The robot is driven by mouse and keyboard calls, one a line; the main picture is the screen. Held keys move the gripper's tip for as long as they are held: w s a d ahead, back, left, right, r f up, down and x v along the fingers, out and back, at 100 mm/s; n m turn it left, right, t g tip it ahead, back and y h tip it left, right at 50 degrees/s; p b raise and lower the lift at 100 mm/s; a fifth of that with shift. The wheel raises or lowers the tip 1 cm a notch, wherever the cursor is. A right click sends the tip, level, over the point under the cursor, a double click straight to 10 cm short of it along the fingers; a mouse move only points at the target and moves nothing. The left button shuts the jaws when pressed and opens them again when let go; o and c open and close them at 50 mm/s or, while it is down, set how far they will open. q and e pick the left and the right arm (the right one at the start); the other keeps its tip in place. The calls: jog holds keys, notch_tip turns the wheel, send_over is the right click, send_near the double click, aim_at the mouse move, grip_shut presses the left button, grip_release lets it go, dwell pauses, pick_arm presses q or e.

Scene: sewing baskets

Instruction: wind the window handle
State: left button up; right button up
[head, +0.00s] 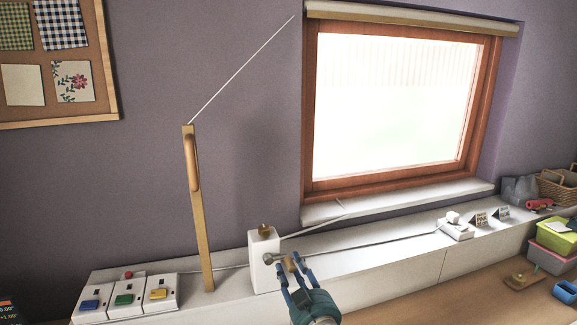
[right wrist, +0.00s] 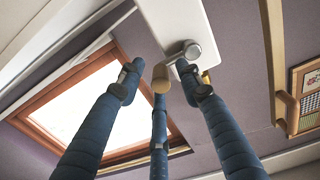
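The window handle is a small crank on a white upright box (head: 264,275). Its grey metal hub (head: 268,258) is on the box's front and its wooden knob (head: 291,264) sticks out to the right. In the right wrist view the wooden knob (right wrist: 160,79) lies between my three blue fingers, beside the hub (right wrist: 193,50). My right gripper (head: 292,268) is open, its fingers spread around the knob; whether any finger touches it I cannot tell. The wood-framed window (head: 310,120) is on the wall behind. My left gripper is not in view.
A tall wooden lever (head: 201,220) with a cord stands left of the box. Several switches (head: 125,300) are on the ledge's left. A white device (head: 455,232), small cards, boxes and a basket (head: 558,186) are at right. The brass knob (head: 264,230) tops the box.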

jog(key=shift+p+v, duration=1.75)
jog(key=shift+v, duration=0.65)
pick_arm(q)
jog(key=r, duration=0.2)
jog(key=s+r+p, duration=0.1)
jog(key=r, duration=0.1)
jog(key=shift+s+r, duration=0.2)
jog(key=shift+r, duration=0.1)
pick_arm(e)
jog(key=shift+v, duration=1.15)
jog(key=shift+a, duration=0.1)
